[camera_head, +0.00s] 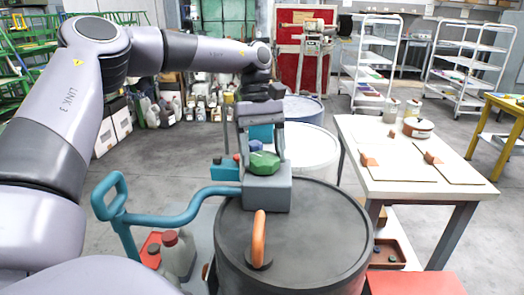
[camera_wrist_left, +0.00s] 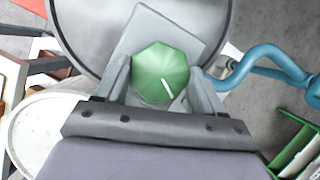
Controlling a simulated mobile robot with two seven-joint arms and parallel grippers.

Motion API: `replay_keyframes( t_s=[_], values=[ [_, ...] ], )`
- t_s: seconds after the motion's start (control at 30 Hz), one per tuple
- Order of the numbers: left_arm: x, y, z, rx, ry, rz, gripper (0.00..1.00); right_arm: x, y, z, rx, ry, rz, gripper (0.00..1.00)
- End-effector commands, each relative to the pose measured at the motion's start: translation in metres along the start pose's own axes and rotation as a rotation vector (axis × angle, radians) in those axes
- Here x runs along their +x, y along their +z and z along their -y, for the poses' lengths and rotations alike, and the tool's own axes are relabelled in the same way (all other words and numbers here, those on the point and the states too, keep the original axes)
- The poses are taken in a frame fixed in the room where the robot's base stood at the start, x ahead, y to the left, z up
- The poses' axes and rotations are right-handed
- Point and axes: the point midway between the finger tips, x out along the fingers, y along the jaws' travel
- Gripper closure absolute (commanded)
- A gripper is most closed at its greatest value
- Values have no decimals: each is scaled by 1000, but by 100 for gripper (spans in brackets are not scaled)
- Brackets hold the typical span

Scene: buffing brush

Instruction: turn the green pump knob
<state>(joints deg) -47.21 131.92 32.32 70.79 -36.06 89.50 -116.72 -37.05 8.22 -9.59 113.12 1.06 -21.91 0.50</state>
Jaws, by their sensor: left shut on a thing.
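The green pump knob (camera_head: 264,163) sits on top of a grey pump block (camera_head: 267,192) on a dark drum's lid (camera_head: 310,215). It is faceted, with a white mark on its top in the left wrist view (camera_wrist_left: 160,70). My left gripper (camera_head: 264,150) comes down over the knob from behind. In the left wrist view its two fingers (camera_wrist_left: 160,82) stand on either side of the knob and are shut on it. My right gripper is in neither view.
A teal bent pipe with a loop handle (camera_head: 108,196) runs left from the pump block. An orange handle (camera_head: 259,240) stands on the drum lid. A white table (camera_head: 385,150) with small blocks is at right. White drums (camera_head: 306,148) stand behind.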

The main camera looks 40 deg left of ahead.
Motion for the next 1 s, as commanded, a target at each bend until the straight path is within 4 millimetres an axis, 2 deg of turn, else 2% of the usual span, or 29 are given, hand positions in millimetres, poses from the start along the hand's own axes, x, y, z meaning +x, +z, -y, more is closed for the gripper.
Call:
replay_keyframes(
  t_s=[0.3,0.83,0.87,0.9,0.93,1.0],
  values=[
    [-1,0,-2,113,-44,-3,62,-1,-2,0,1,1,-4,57],
    [0,0,-1,136,-53,-3,62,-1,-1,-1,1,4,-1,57],
    [0,0,-1,136,-53,-3,28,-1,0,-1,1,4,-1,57],
    [0,0,-1,135,-53,-3,15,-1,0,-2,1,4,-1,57],
    [0,0,-1,135,-53,-3,6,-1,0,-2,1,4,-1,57],
    [0,0,-1,135,-53,-3,6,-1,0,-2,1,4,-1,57]
  ],
)
